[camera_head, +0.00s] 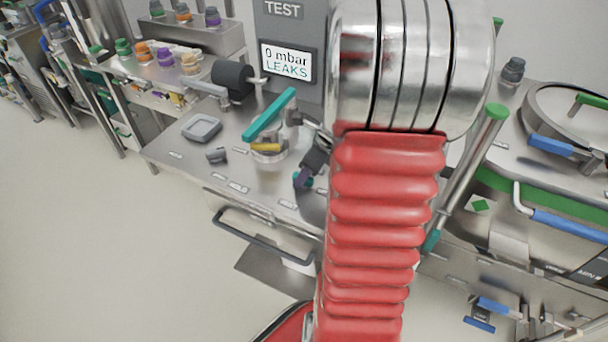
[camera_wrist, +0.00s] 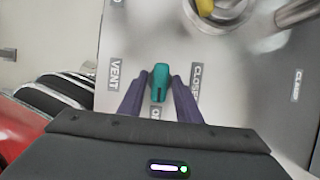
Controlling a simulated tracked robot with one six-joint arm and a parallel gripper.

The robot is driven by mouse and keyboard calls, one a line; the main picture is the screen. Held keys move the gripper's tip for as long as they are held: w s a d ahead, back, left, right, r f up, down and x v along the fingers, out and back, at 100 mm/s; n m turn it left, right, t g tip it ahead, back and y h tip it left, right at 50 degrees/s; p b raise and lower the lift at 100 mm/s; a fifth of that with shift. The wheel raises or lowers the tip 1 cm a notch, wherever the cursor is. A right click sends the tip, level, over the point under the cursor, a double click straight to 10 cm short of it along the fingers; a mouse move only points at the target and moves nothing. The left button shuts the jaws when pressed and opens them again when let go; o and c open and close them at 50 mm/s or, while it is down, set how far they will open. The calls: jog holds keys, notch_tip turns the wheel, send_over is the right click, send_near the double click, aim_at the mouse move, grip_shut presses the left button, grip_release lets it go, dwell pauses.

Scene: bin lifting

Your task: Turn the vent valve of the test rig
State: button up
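The vent valve shows in the wrist view as a small teal handle (camera_wrist: 158,82) on the steel plate, beside a "VENT" label and a "CLOSED" label. My gripper (camera_wrist: 160,78) has one purple finger on each side of this handle. The fingers look apart, with narrow gaps beside the handle, so it does not look gripped. In the head view, my gripper (camera_head: 303,178) is low at the rig's top, right of the yellow-banded fitting, partly hidden by my arm. The test rig's display (camera_head: 286,62) reads "0 mbar LEAKS".
A long teal lever (camera_head: 269,115) stands above a round fitting with a yellow band (camera_head: 266,148), close left of my gripper. A grey square dish (camera_head: 201,128) lies on the steel top. A dark handrail (camera_head: 250,234) runs along the front. Floor at left is clear.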

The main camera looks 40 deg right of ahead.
jog(key=shift+o, duration=0.7)
jog(key=shift+r, duration=0.15)
jog(key=shift+s+r, duration=0.1)
jog(key=shift+r, duration=0.2)
jog(key=v, duration=1.2)
jog(key=shift+s+r, duration=0.25)
jog(key=shift+r, duration=0.1)
jog(key=shift+d, duration=0.15)
